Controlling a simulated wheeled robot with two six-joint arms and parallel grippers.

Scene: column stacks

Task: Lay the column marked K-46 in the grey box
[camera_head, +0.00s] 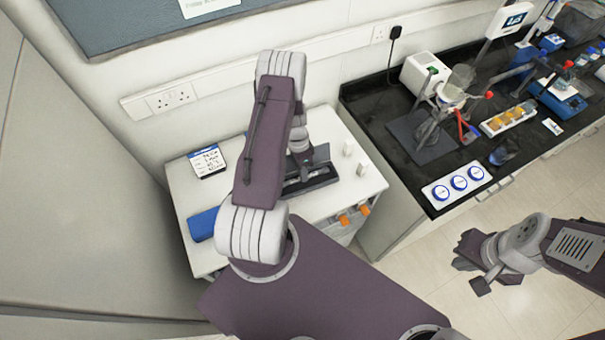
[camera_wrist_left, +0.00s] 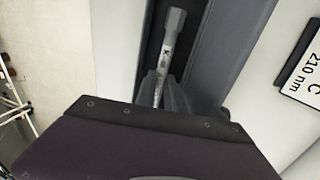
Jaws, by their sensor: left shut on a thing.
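The silver column (camera_wrist_left: 174,42) has dark markings that start with K; the rest is too small to read. My left gripper (camera_wrist_left: 160,92) is shut on its lower part in the left wrist view. The column is over or inside the long grey box (camera_wrist_left: 205,40), between its walls; I cannot tell whether it touches the bottom. In the head view the grey box (camera_head: 322,180) sits on the white cart, and my left arm hides much of it and the column. My right gripper (camera_head: 472,268) is empty above the floor at the right, its fingers apart.
A sign card (camera_head: 207,161) and a blue box (camera_head: 202,225) are at the cart's left. Orange-capped bottles (camera_head: 345,219) are on the cart's front side. A black lab bench (camera_head: 400,170) with equipment stands to the right.

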